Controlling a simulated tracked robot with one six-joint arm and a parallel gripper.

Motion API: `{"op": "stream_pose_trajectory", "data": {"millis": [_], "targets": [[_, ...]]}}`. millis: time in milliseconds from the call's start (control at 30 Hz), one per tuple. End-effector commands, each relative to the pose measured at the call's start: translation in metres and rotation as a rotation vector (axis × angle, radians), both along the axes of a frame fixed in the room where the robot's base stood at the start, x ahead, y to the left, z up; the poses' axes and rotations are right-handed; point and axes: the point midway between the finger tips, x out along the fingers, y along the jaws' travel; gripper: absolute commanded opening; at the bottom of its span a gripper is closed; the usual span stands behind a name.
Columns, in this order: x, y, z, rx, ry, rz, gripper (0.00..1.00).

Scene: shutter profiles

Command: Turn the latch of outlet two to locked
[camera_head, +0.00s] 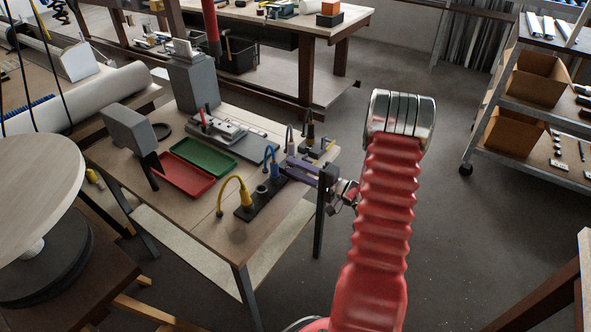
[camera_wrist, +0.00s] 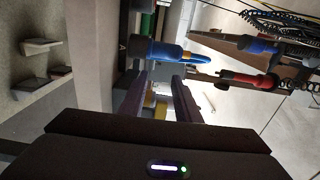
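A black outlet block (camera_head: 262,203) sits near the table's front right corner. A yellow plug (camera_head: 245,195) with a yellow cable stands at its left end, and a blue plug (camera_head: 274,164) with a blue cable at its far end. A dark round socket (camera_head: 262,190) shows between them. I cannot tell which is outlet two, nor make out its latch or setting. My gripper (camera_head: 288,168), with purple fingers, is beside the blue plug. In the wrist view my gripper (camera_wrist: 162,77) is open, with the blue plug (camera_wrist: 155,49) just beyond its fingertips; contact is unclear.
A red tray (camera_head: 184,175) and a green tray (camera_head: 204,157) lie left of the block. A grey fixture (camera_head: 225,132) is behind. More plugs with cables stand at the table's right edge (camera_head: 310,135). Open floor (camera_head: 460,235) lies to the right.

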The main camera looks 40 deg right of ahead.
Motion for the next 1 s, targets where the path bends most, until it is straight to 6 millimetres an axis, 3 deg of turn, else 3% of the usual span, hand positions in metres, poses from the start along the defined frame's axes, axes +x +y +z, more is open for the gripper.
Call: {"op": "stream_pose_trajectory", "data": {"millis": [267,1000], "targets": [[-0.014,-0.007,0.0,0.0,-0.001,-0.003,0.3],[-0.118,-0.043,-0.001,0.0,0.0,-0.003,0.3]]}}
